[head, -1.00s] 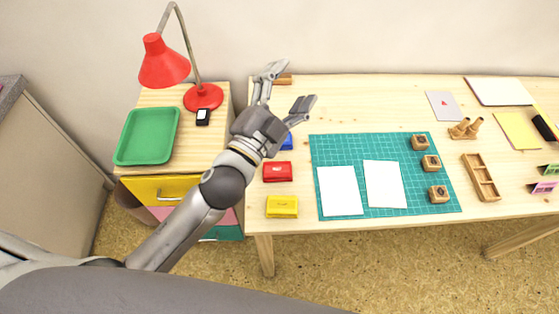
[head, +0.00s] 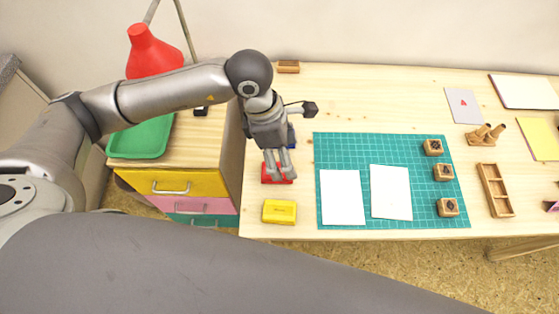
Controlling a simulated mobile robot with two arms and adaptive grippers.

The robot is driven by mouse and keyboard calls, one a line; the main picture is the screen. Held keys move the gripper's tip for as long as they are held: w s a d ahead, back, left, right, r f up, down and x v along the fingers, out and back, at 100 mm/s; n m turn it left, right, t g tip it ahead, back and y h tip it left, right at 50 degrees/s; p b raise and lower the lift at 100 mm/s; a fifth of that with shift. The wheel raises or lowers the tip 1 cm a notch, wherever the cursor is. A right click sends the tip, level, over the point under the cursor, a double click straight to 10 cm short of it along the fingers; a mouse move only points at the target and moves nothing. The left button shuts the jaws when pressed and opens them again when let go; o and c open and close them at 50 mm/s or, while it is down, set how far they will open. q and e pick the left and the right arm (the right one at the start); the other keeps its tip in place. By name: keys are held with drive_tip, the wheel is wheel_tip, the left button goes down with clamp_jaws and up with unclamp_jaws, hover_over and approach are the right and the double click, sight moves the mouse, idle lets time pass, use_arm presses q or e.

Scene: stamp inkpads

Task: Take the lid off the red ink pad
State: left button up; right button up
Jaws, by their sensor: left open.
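The red ink pad (head: 279,180) lies near the left end of the wooden table, behind the yellow ink pad (head: 279,211). It looks closed, though my gripper covers much of it. My left gripper (head: 280,178) points down over the red ink pad with its fingers open. I cannot tell whether the fingertips touch the lid. A blue ink pad (head: 292,137) is mostly hidden behind the gripper. My right gripper is not in view.
A green cutting mat (head: 340,152) with two white sheets and several wooden stamps is right of the pads. A drawer cabinet with a green tray (head: 142,138) and red lamp (head: 151,52) stands left. The table's front edge is close to the yellow pad.

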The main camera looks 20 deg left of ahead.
use_arm(q)
drive_tip(key=w+a+y, duration=0.2)
drive_tip(key=a, duration=0.1)
drive_tip(key=b, duration=0.3)
hover_over(266, 178)
drive_tip(key=w+d, duration=0.1)
drive_tip(key=w, duration=0.2)
drive_tip(key=shift+t, duration=0.3)
wheel_tip(266, 178, down, 5)
drive_tip(key=shift+s+f, duration=0.1)
drive_tip(key=f, duration=0.2)
drive_tip(key=f+b, duration=0.2)
drive_tip(key=f, duration=0.1)
drive_tip(key=shift+d+f, duration=0.35)
drive_tip(key=c, duration=0.9)
